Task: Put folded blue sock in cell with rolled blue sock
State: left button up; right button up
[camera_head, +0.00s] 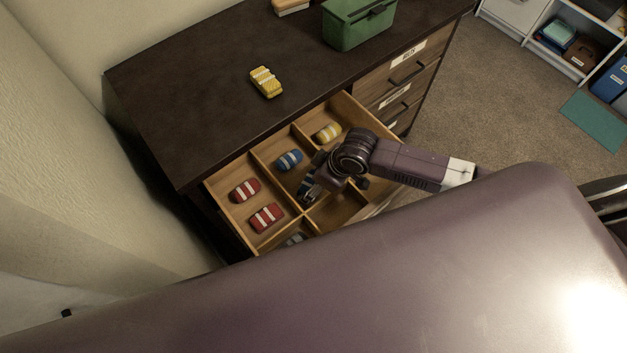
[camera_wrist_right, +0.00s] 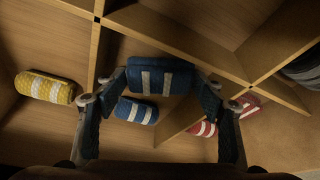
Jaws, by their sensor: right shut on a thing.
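My right gripper (camera_head: 312,186) reaches over the open drawer, and its two fingers also show in the right wrist view (camera_wrist_right: 160,84). It is shut on the folded blue sock (camera_wrist_right: 160,77), which has white stripes and sits between the fingertips. In the head view the gripper mostly hides this sock. The rolled blue sock (camera_head: 289,160) lies in the back middle cell, left of and behind the gripper. It also shows below the held sock in the right wrist view (camera_wrist_right: 137,111), apart from it. My left gripper is not in view.
The drawer (camera_head: 230,223) has wooden dividers. Two red socks (camera_head: 266,217) share the left cell, a yellow sock (camera_head: 328,131) lies in the right back cell, and a grey sock (camera_head: 295,239) lies in front. Another yellow sock (camera_head: 266,82) and a green box (camera_head: 358,24) are on the dresser top.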

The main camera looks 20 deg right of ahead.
jog(key=shift+f, duration=0.15)
jog(key=o, duration=0.7)
jog(key=p+v, duration=0.1)
jog(key=v, duration=1.1)
